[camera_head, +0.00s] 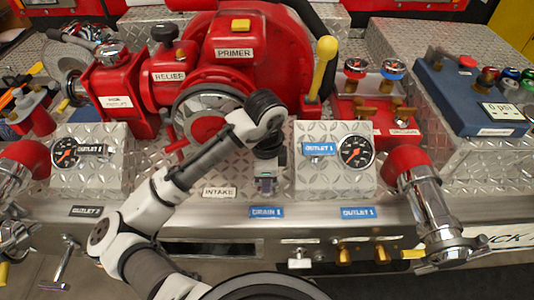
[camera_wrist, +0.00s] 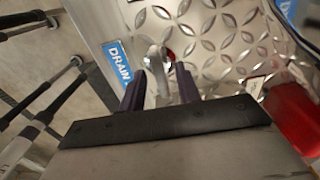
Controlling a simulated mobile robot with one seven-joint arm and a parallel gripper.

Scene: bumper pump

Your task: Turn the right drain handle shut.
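My gripper (camera_head: 265,184) points down at the panel's front, just above the blue DRAIN 1 label (camera_head: 266,212). In the wrist view, my gripper (camera_wrist: 161,76) shows two dark purple fingers standing apart. A silver metal handle (camera_wrist: 153,62) shows between and just beyond the fingertips, next to the blue DRAIN label (camera_wrist: 117,62). I take it to be the right drain handle. I cannot tell whether a finger touches it. In the head view my arm and gripper hide this handle.
A gauge box (camera_head: 335,180) labelled OUTLET 1 stands right of my gripper. A red and silver outlet pipe (camera_head: 425,200) is farther right. The red pump (camera_head: 255,50) rises behind. Yellow knobs (camera_head: 343,256) sit below the panel edge.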

